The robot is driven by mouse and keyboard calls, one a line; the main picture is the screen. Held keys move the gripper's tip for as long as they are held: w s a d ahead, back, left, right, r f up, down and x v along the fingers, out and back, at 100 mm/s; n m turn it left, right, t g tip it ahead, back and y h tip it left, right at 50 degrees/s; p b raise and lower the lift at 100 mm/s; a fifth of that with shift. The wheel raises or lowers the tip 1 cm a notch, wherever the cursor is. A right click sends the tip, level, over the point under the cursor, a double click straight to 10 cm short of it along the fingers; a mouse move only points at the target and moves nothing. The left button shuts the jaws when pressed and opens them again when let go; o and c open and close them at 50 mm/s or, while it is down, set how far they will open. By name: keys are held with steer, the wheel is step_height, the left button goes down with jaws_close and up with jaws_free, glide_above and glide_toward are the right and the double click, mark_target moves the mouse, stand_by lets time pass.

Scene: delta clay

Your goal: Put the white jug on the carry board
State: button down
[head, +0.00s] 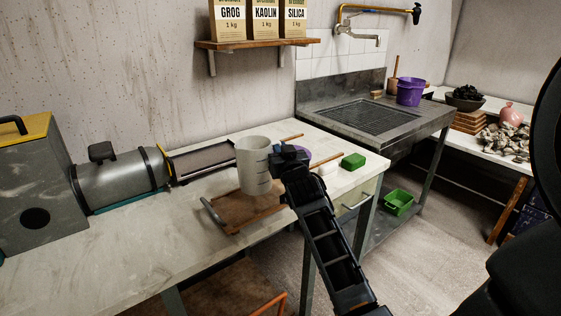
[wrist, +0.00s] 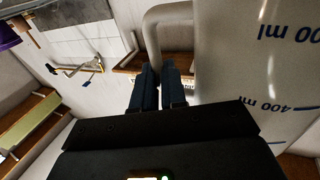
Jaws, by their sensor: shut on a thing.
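The white jug (head: 253,165) is upright, with blue volume marks that also show on its wall in the wrist view (wrist: 235,65). My gripper (head: 284,153) is at the jug's right side, and in the wrist view its fingers (wrist: 160,88) are closed together on the jug's handle (wrist: 165,25). The carry board (head: 262,212) is a brown wooden tray with a metal handle at its left end, lying on the bench. The jug is in front of or over the board's far part in the head view. I cannot tell whether its base touches the board.
A grey cylindrical machine (head: 120,180) stands on the bench to the left. Wooden sticks lie near the jug. The bench's front left (head: 100,260) is clear.

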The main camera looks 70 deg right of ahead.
steer(key=shift+f, duration=1.8)
steer(key=shift+f+b, duration=0.2)
steer(key=shift+b, duration=0.1)
steer(key=c, duration=1.2)
jaws_free()
steer(key=shift+r, duration=0.1)
steer(key=v, duration=1.2)
steer(key=shift+r, duration=0.1)
